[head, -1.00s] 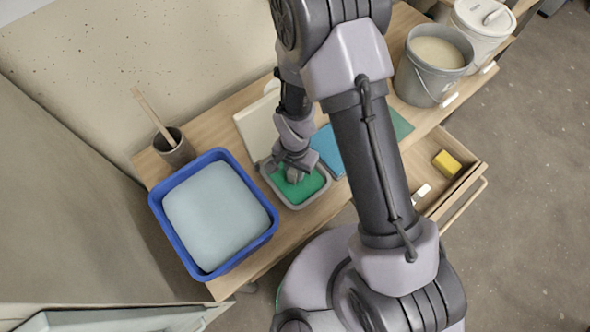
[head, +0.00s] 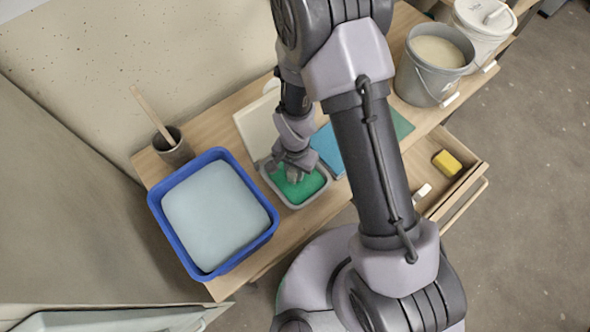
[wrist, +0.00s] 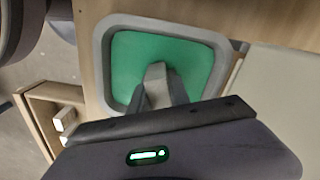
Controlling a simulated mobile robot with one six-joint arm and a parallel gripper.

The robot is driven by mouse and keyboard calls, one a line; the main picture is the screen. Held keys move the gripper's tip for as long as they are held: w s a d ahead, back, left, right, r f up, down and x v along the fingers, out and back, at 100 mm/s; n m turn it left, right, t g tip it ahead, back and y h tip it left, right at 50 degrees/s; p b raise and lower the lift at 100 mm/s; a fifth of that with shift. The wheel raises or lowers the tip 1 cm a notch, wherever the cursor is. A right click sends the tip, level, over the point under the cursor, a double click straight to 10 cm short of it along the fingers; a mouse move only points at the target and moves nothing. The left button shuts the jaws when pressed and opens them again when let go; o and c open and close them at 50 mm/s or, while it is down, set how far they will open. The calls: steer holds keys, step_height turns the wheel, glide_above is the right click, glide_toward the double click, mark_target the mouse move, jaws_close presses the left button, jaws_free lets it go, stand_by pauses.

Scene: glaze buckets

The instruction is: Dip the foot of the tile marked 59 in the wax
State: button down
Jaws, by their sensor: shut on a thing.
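The wax appears to be the green fill (head: 309,187) in a small grey square tray (head: 297,206) on the bench. It also shows in the wrist view (wrist: 195,62), inside the tray's grey rim (wrist: 104,60). My gripper (head: 293,176) points down over this tray. In the wrist view my gripper (wrist: 157,80) is shut, its fingers over the green surface. The tile between the fingers is mostly hidden, and no number can be read. I cannot tell whether its foot touches the wax.
A blue tub (head: 183,249) of pale liquid stands left of the wax tray. A cup (head: 174,152) with a stick is behind it. A blue slab (head: 328,152) lies close on the right. A grey bucket (head: 421,82) stands farther right. An open drawer (head: 460,187) holds a yellow block (head: 447,163).

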stand_by(0.4)
steer(key=shift+r+p, duration=1)
steer(key=shift+r, duration=0.4)
stand_by(0.4)
step_height(320, 180, up, 5)
steer(key=p, duration=0.3)
steer(key=shift+f, duration=0.2)
